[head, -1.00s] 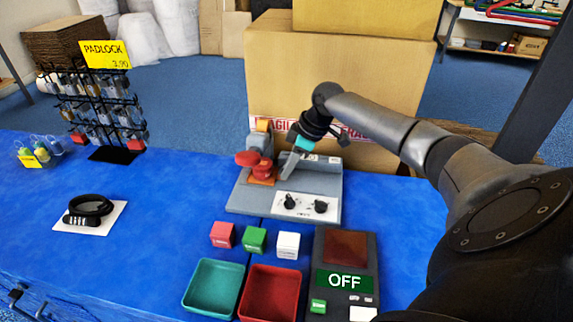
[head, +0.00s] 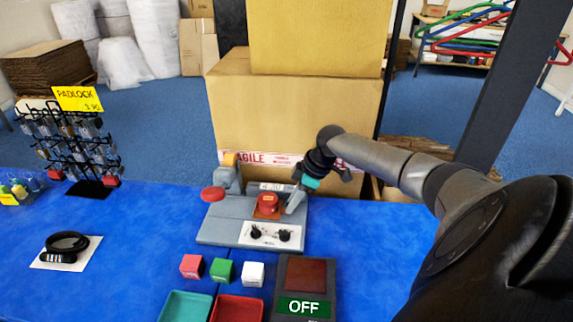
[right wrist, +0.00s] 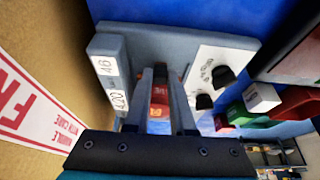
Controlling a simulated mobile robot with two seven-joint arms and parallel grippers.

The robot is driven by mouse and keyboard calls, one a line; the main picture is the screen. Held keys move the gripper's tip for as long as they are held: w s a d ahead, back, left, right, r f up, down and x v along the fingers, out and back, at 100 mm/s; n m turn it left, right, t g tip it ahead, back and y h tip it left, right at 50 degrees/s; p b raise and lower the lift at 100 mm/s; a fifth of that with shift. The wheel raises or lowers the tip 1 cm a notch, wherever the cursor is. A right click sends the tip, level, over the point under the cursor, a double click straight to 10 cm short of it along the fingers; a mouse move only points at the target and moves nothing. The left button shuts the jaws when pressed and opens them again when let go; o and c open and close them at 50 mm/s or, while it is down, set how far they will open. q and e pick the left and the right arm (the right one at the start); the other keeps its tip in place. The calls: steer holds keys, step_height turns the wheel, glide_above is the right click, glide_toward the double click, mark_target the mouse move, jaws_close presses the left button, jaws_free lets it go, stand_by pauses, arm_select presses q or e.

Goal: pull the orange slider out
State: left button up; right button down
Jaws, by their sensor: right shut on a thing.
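The orange slider (head: 266,212) sits on the grey device (head: 222,228), right of the middle of its top. A red round part (head: 268,200) stands on the slider. My right gripper (head: 290,203) reaches in from the right, its fingers low beside the red part. In the right wrist view the fingers (right wrist: 161,95) are closed around a red-orange piece (right wrist: 160,97); which part of the slider they grip is partly hidden. A separate red knob (head: 213,193) is at the device's left, clear of the slider. My left gripper is not in view.
Two black dials (head: 284,236) are on the device's white front panel. Red (head: 191,266), green (head: 222,270) and white (head: 253,273) cubes lie in front, with a display reading OFF (head: 303,307). A large carton (head: 300,110) stands close behind the table.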

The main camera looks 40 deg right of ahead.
steer(key=shift+s+d+f, duration=0.1)
steer(key=shift+s+d, duration=0.05)
steer(key=shift+s, duration=0.05)
steer(key=c, duration=0.8)
jaws_free()
steer(key=shift+o, duration=0.2)
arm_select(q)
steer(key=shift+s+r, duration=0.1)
